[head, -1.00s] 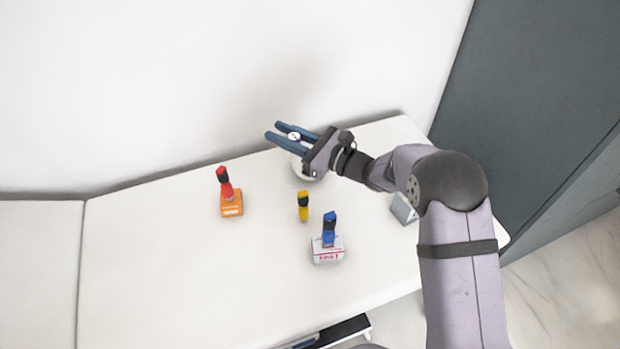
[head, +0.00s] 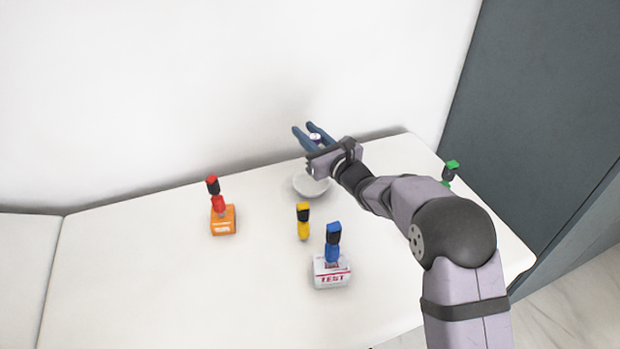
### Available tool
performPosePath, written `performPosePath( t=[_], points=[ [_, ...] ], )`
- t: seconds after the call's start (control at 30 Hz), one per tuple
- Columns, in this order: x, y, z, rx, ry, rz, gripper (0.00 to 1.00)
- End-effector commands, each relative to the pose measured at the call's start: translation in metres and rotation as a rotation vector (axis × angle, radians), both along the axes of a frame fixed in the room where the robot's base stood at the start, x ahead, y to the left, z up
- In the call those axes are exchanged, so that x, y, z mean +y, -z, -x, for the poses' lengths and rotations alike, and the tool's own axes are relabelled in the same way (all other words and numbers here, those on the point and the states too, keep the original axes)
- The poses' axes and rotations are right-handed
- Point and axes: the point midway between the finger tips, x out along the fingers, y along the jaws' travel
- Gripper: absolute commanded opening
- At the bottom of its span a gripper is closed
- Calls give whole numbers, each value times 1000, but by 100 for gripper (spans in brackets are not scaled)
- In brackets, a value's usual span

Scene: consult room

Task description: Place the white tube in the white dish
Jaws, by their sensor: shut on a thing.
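My gripper (head: 312,138) is at the back of the table, near the wall. Its blue fingers are shut on the white tube (head: 316,137), of which only a small white end with a dark purplish part shows between them. The white dish (head: 308,186) is a shallow round bowl on the table, just below my gripper in the picture. Its upper edge is partly hidden by my gripper. The tube appears above and beyond the dish, not in it; its exact height is hard to tell.
A red tube stands on an orange box (head: 223,221) at the left. A yellow tube (head: 303,222) stands in front of the dish. A blue tube (head: 333,243) stands on a white TEST box (head: 331,273). A green-capped item (head: 450,171) is behind my arm. The left table area (head: 150,270) is clear.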

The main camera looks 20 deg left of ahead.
Motion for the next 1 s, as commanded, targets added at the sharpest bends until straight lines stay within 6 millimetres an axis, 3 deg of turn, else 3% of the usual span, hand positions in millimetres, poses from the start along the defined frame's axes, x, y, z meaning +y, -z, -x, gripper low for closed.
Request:
performPosePath(
  t=[0.33, 0.67, 1.0],
  points=[
    [0, 50, 0, 3, 0, 1, 2],
    [0, 62, 0, 1, -1, 1, 2],
    [0, 96, 0, 2, -1, 2, 2]
  ],
)
